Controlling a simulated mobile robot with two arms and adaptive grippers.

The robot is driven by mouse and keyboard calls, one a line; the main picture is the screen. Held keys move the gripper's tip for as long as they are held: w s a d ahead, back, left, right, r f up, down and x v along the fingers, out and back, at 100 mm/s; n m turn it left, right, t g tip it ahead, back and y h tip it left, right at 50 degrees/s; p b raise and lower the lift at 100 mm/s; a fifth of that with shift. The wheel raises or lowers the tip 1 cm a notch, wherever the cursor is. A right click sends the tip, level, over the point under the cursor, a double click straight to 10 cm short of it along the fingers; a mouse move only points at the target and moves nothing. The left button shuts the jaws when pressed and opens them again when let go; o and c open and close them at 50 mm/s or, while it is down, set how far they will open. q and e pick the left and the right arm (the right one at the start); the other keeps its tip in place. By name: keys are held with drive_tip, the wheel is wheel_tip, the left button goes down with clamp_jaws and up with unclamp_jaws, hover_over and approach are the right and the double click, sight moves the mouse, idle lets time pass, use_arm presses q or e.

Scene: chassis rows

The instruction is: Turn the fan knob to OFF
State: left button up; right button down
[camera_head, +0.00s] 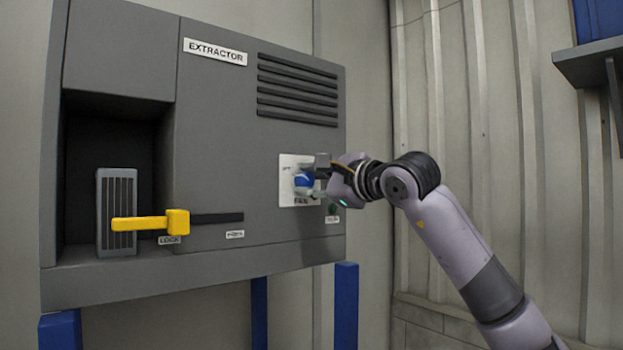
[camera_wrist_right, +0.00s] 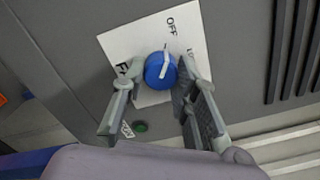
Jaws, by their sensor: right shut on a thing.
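The fan knob (camera_head: 302,180) is blue and sits on a white label plate (camera_head: 286,186) on the extractor's grey front. My right gripper (camera_head: 316,176) reaches it from the right and is shut on it. In the right wrist view, the fingers of my right gripper (camera_wrist_right: 161,75) are on both sides of the blue knob (camera_wrist_right: 157,73). The knob's white pointer line (camera_wrist_right: 165,62) runs roughly towards the printed OFF (camera_wrist_right: 171,25). Another marking to the right is partly hidden by a finger. My left gripper is not in view.
The extractor cabinet (camera_head: 220,110) has a vent grille at upper right. A yellow lock handle (camera_head: 150,222) sticks out in front of a grey ribbed block (camera_head: 117,190) in the left recess. A small green round part (camera_head: 333,209) is just below the knob. A shelf (camera_head: 590,62) hangs at upper right.

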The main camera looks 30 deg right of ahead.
drive_tip(key=shift+n, duration=0.5)
drive_tip(key=c, duration=1.2)
unclamp_jaws()
drive_tip(key=shift+c, duration=0.2)
drive_tip(key=s, duration=1.2)
drive_tip(key=shift+d, duration=0.45)
